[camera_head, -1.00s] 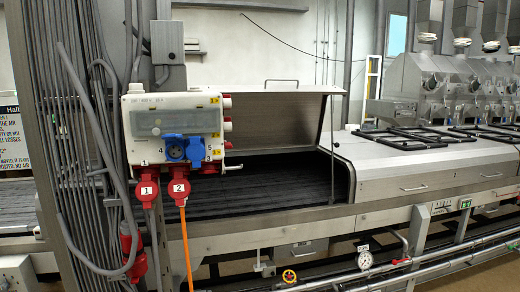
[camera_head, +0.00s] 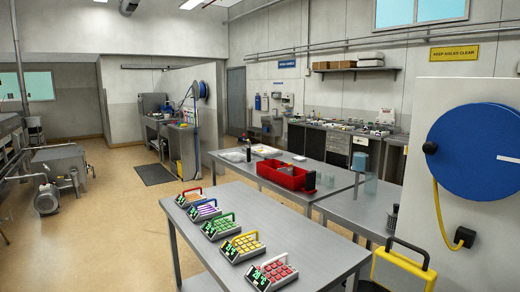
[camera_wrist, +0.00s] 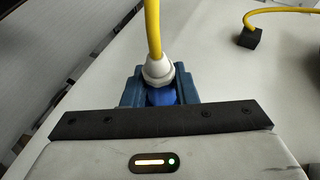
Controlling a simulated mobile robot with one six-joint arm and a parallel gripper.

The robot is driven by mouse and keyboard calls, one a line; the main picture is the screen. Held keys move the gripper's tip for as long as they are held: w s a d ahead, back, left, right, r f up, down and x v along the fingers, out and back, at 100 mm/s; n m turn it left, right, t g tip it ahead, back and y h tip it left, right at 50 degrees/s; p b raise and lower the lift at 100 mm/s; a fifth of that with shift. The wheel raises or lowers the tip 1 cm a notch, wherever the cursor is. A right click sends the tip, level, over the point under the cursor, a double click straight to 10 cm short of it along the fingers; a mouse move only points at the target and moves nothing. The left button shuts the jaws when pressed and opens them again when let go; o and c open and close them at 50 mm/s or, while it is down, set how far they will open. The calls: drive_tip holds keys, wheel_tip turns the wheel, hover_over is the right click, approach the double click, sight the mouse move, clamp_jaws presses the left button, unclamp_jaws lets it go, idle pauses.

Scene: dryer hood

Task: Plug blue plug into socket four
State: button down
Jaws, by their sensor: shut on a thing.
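The blue plug (camera_wrist: 161,97) is in my gripper (camera_wrist: 160,88), in the wrist view. Only a little blue shows between the jaws, below a pale cable gland (camera_wrist: 158,70). A yellow cable (camera_wrist: 153,25) runs up from the gland. The far end of the plug is hidden by the gripper body. The socket box with socket four is in neither current view. My gripper does not show in the head view.
A blue cable reel (camera_head: 485,150) sits on a pale panel (camera_head: 440,110) at right; its yellow cable (camera_head: 438,210) enters a black block (camera_head: 464,238). Steel tables, one with several coloured keypads (camera_head: 240,247), fill the middle. Open floor (camera_head: 110,200) lies left.

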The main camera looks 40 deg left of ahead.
drive_tip(key=shift+s+a+b, duration=0.1)
drive_tip(key=shift+s+b, duration=0.3)
drive_tip(key=shift+s, duration=0.15)
drive_tip(key=shift+w+b, duration=0.1)
drive_tip(key=shift+b, duration=0.45)
idle(0.5)
drive_tip(key=shift+s+f+b, duration=0.1)
drive_tip(key=shift+s+b, duration=0.35)
drive_tip(key=s+b, duration=0.1)
drive_tip(key=s, duration=0.1)
drive_tip(key=shift+s+a+b, duration=0.3)
drive_tip(key=shift+b, duration=0.05)
